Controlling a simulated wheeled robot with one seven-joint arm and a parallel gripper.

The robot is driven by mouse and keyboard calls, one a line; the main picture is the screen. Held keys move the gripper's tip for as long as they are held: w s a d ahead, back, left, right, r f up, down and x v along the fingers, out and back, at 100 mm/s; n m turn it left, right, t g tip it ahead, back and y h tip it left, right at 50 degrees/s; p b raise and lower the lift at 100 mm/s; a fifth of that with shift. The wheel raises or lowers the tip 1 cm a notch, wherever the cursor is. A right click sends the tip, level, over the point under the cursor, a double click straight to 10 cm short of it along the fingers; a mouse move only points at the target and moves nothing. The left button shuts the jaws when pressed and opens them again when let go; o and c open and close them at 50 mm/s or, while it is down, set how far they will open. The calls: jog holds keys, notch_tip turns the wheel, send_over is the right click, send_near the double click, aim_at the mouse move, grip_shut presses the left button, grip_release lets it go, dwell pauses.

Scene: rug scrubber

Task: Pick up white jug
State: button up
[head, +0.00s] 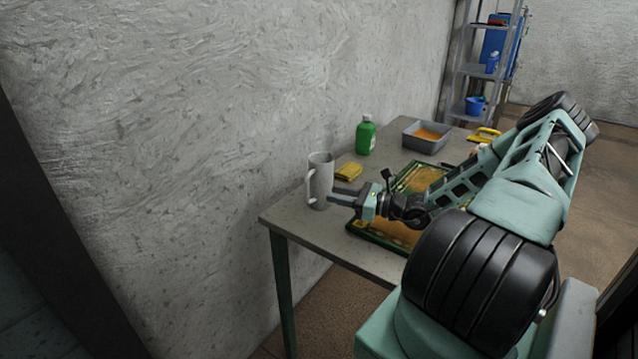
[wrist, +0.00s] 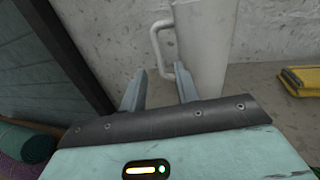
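The white jug (head: 321,178) stands upright on the near left end of the table, close to the wall. Its handle is on its left side in both views. My gripper (head: 340,195) reaches in from the right at the jug's lower part. In the wrist view my gripper (wrist: 160,72) is open, with two grey fingers apart. The jug (wrist: 208,45) rises beyond the right finger, which overlaps its lower left side. The handle (wrist: 156,45) appears above the gap between the fingertips. I cannot tell whether a finger touches the jug.
A yellow sponge (head: 349,172) lies right of the jug; a green bottle (head: 366,136) stands farther back. A green-rimmed tray (head: 365,237) lies under my arm on the table (head: 288,216). A grey bin (head: 411,143) is behind. The wall (head: 200,120) is close on the left.

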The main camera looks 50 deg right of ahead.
aim_at(308, 199)
jog(key=x, duration=0.4)
jog(key=shift+p, duration=0.3)
jog(key=p+x, duration=0.2)
jog(key=x, duration=0.2)
jog(key=shift+w+a, duration=0.3)
jog(key=shift+w+f, duration=0.1)
jog(key=shift+w, duration=0.1)
grip_shut()
